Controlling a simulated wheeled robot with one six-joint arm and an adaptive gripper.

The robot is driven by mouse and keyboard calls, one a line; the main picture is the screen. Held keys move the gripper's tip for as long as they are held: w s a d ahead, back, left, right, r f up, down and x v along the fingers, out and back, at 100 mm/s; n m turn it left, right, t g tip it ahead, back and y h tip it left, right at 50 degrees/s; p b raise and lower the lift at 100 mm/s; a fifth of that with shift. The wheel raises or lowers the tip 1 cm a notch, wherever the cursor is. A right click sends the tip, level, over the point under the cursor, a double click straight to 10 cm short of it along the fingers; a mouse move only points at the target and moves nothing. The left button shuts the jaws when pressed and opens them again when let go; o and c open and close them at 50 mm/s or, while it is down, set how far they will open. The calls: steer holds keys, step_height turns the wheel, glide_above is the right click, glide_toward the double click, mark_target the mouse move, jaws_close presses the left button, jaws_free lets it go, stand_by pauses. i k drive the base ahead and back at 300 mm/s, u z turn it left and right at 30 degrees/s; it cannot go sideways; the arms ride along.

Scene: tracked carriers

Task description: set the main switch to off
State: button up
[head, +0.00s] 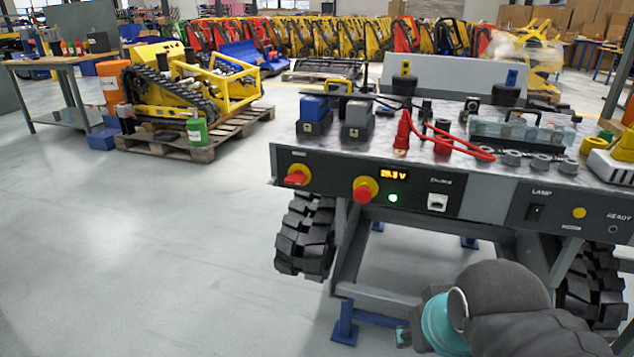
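A red rotary switch handle on a yellow round base (298,175) sits at the left end of the bench's dark front panel; I take it for the main switch. Its handle looks roughly level, tilted slightly. Its label is too small to read. Right of it, on the same panel, is a red knob on a yellow base (365,189). The voltage display (393,174) is lit and the green lamp (393,198) glows. My gripper (408,338) is low, below and right of the switch, well apart from it. It is mostly hidden by my arm, so its fingers are unclear.
The bench top (345,142) carries blue and grey blocks, red cables (443,142) and a clear-lidded case. A black lamp rocker switch (535,213) is on the right panel. A large black wheel (307,235) stands under the bench's left end. The floor at left is clear.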

mark_target(299, 177)
steer(key=z, duration=1.85)
steer(key=k, duration=0.9)
steer(key=u, duration=1.25)
